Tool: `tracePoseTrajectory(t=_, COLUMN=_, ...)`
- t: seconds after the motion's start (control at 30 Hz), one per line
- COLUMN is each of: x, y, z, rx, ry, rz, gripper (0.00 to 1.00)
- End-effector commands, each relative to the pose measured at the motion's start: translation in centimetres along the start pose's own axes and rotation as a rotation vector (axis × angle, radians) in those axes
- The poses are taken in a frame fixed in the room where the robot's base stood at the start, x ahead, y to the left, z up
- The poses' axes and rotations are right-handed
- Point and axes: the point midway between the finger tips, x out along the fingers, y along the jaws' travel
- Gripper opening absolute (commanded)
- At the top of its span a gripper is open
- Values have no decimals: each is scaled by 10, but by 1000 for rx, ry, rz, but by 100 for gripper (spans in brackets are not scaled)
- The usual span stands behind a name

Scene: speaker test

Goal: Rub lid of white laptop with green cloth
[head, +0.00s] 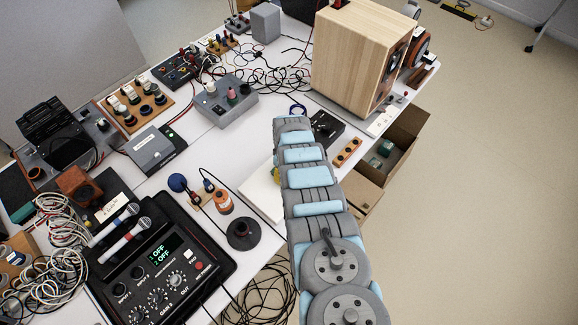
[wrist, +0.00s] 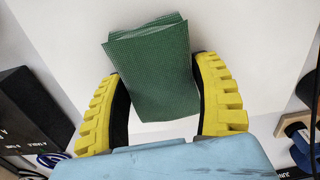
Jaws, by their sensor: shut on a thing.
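The green cloth (wrist: 155,48) is a folded, textured pad held between the yellow fingers of my gripper (wrist: 160,82) in the wrist view. A flat white surface, which looks like the white laptop's lid (wrist: 250,45), lies beneath and around the cloth. In the head view the white laptop (head: 259,192) shows as a pale slab left of my arm, partly hidden by it. Only a little yellow of my gripper (head: 275,178) shows there, over the slab. I cannot tell whether the cloth touches the lid.
A wooden speaker (head: 350,60) stands beyond my arm at the back right. An audio mixer (head: 160,265) sits at the front left. A cardboard box (head: 400,145) is off the table's right edge.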

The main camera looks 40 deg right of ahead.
Motion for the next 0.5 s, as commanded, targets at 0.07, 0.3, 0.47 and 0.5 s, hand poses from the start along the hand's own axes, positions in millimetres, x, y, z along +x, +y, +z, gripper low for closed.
tracePoseTrajectory(t=0.07, x=1, y=-3, z=0, rx=-1, ry=-2, rz=-3, gripper=30)
tracePoseTrajectory(t=0.3, x=-2, y=-12, z=-1, rx=-2, ry=-2, rz=-3, gripper=30)
tracePoseTrajectory(t=0.47, x=-2, y=-21, z=-1, rx=-3, ry=-1, rz=-3, gripper=30)
tracePoseTrajectory(t=0.5, x=-2, y=-23, z=-1, rx=-3, ry=-2, rz=-3, gripper=30)
